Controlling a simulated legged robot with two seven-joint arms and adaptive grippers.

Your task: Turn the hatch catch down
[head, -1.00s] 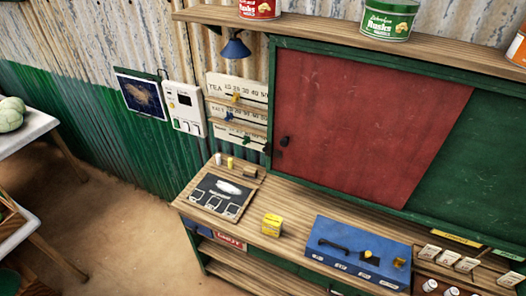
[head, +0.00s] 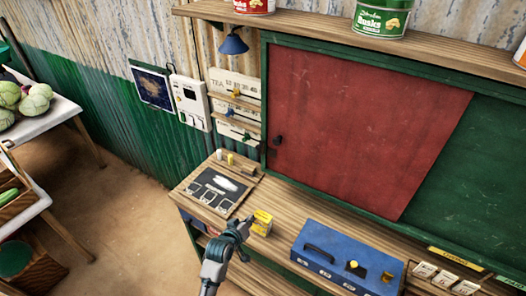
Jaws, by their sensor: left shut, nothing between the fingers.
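The hatch is a red panel (head: 365,125) in a green frame on the wall behind the counter. A small dark fitting (head: 277,140), which looks like the catch, is at the panel's left edge. It is too small to tell which way it is turned. My left gripper (head: 246,222) is shut and empty over the front edge of the counter. It is in front of the yellow box and covers part of it, below and to the left of the dark fitting and well apart from it. My right gripper is not in view.
On the counter are a slate board (head: 217,192), a yellow box (head: 262,223) and a blue case (head: 345,257). A shelf with tins (head: 382,18) runs above the hatch. A blue lamp (head: 233,43) hangs at its left. A table with cabbages (head: 35,103) stands at the far left.

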